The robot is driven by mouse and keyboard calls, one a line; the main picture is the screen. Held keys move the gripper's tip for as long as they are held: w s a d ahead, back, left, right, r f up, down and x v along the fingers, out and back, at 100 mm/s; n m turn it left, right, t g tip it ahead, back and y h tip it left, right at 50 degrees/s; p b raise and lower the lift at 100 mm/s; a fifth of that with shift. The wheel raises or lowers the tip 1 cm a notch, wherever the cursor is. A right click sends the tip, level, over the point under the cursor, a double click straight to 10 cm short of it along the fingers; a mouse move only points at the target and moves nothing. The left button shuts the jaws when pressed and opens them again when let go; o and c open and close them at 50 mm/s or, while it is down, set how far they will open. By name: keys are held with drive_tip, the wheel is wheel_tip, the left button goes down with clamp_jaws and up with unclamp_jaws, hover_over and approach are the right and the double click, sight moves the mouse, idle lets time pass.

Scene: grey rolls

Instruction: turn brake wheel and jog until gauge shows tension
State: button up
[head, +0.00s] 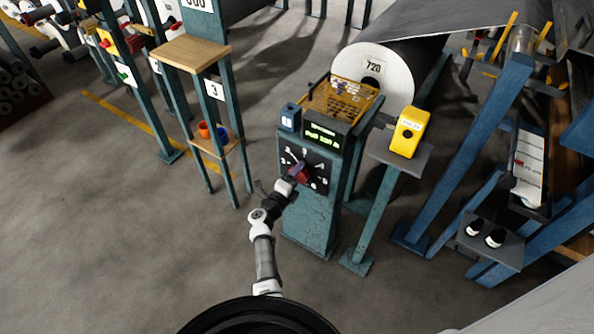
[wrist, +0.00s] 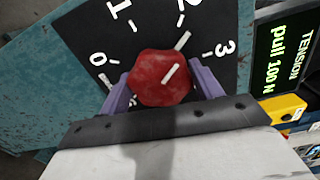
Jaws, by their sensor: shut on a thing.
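The brake wheel is a red lobed knob (wrist: 163,78) on a black numbered dial (wrist: 85,35). In the head view the knob (head: 299,173) sits on the front of a teal cabinet (head: 310,215). The white line on the knob points to the upper right in the wrist view, roughly between the 2 and the 3. My gripper (head: 289,182) is shut on the knob, with a purple finger at either side. The gauge display (wrist: 283,60) reads "TENSION pull 100 N" in green; it sits above the dial in the head view (head: 324,136).
A yellow control box (head: 409,132) stands on a post right of the cabinet. A small blue box (head: 290,117) sits beside the display. A large roll (head: 376,80) marked 720 is behind. A wooden-topped stand (head: 193,53) is at left. The floor at lower left is clear.

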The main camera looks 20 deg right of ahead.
drive_tip(key=shift+f+n+p, duration=0.1)
drive_tip(key=shift+n+p, duration=1.05)
drive_tip(key=shift+n, duration=0.95)
drive_tip(key=o, duration=1)
drive_tip(key=shift+s+a, duration=0.1)
drive_tip(key=v, duration=1.3)
drive_tip(key=shift+s+a, duration=0.15)
drive_tip(key=shift+a, duration=0.1)
